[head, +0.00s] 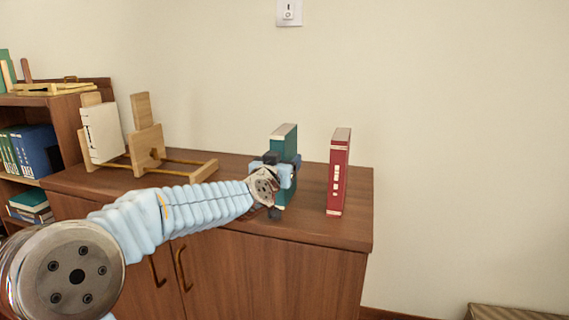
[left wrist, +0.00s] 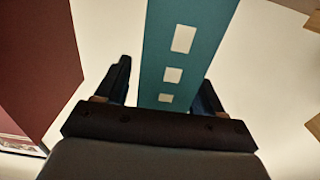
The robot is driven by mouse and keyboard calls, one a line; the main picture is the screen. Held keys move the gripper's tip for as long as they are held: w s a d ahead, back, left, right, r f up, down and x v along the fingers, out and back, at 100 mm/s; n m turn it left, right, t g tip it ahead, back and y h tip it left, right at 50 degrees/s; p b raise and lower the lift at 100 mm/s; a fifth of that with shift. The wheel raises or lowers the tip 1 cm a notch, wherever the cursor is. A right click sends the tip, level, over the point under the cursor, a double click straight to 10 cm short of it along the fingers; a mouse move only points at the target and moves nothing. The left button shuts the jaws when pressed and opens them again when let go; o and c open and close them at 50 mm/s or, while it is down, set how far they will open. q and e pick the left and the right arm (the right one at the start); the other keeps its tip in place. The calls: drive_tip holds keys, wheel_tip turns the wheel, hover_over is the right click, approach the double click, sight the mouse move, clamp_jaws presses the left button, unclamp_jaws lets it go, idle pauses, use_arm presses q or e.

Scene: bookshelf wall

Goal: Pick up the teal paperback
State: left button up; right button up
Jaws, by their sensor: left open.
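The teal paperback (head: 285,138) stands upright on the wooden cabinet top, partly hidden behind my left gripper (head: 276,174) in the head view. In the left wrist view the teal paperback (left wrist: 184,50) runs down between the two fingers of my left gripper (left wrist: 162,85), its white spine labels facing the camera. The fingers are open, one on each side of the book, with a gap showing on the left side. On the right side the finger is close to the book; I cannot tell whether it touches. My right gripper is not in view.
A red book (head: 338,172) stands upright just right of the teal one; it also shows in the left wrist view (left wrist: 38,60). A wooden book rack (head: 150,150) with a white book stands left on the cabinet (head: 300,222). A bookshelf (head: 65,115) is at far left.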

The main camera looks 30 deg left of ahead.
use_arm(q)
drive_tip(key=shift+w, duration=0.15)
clamp_jaws()
drive_tip(key=shift+r, duration=0.1)
idle(0.4)
